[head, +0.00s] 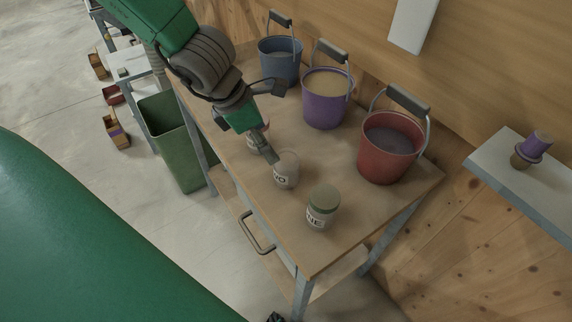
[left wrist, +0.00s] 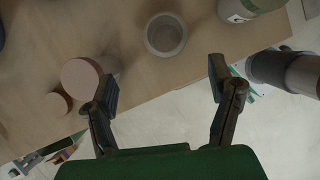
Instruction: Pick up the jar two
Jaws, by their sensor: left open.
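Jar two (head: 288,170) is a pale jar with a dark "O" showing on its label, standing on the wooden bench. In the left wrist view it is a round grey-rimmed jar (left wrist: 165,35) seen from above, ahead of the fingertips and between their lines. My left gripper (head: 275,122) is open and empty, just behind and left of jar two; its spread fingers also show in the left wrist view (left wrist: 165,82). One fingertip overlaps jar two's left edge in the head view; contact cannot be told. Only a dark piece, possibly my right gripper, shows at the head view's bottom edge.
A green-topped jar labelled "NE" (head: 322,207) stands right of jar two. A reddish jar (head: 254,147) is partly hidden behind my left gripper. Blue (head: 281,64), purple (head: 324,112) and red (head: 387,155) buckets line the back. The bench's front edge is close.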

